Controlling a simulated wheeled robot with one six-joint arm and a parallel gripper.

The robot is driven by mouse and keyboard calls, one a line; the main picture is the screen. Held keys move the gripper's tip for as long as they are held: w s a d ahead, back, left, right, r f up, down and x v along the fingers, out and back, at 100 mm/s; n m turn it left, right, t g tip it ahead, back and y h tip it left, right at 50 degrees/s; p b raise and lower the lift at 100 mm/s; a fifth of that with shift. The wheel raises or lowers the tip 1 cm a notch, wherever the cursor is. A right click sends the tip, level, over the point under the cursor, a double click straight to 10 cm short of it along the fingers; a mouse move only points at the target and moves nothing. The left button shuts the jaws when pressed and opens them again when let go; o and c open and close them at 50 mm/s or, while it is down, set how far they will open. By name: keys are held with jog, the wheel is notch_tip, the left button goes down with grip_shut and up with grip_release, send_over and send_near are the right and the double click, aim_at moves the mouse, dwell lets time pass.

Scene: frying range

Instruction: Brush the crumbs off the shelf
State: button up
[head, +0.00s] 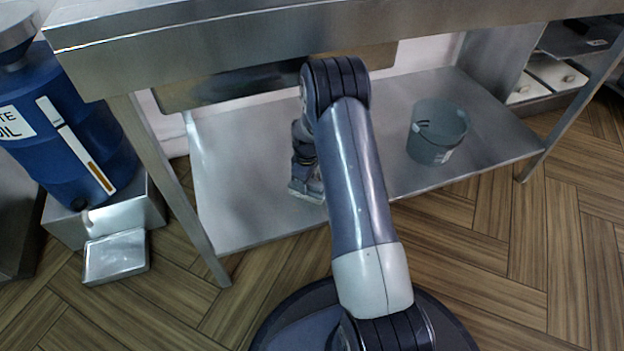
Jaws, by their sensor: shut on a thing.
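The steel shelf (250,205) is the lower level under a steel worktop. My gripper (307,187) is low over the middle of the shelf, near its front edge, partly hidden behind my own arm. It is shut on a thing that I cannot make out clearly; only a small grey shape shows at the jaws. I cannot tell whether that thing touches the shelf. No crumbs can be made out on the bare parts of the shelf at this distance, and my arm covers part of its middle.
A grey-green bucket (437,132) stands on the shelf's right part. The worktop (230,45) overhangs the shelf, with legs at the front corners. A blue oil drum (65,130) stands on a steel box at left. The shelf's left part is clear.

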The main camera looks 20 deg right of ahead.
jog(key=shift+a+r, duration=0.1)
jog(key=shift+a, duration=3)
jog(key=shift+w, duration=0.8)
jog(key=shift+d, duration=1.85)
jog(key=shift+d+f, duration=0.2)
jog(key=shift+d, duration=2.25)
jog(key=shift+d+r, duration=0.2)
jog(key=shift+d, duration=2.65)
jog(key=shift+d+f, duration=0.15)
jog(key=shift+d, duration=1.5)
jog(key=shift+w+b, duration=0.3)
jog(key=shift+w, duration=0.55)
jog(key=shift+a, duration=2)
jog(key=shift+a+p, duration=0.45)
jog(key=shift+a, duration=6.35)
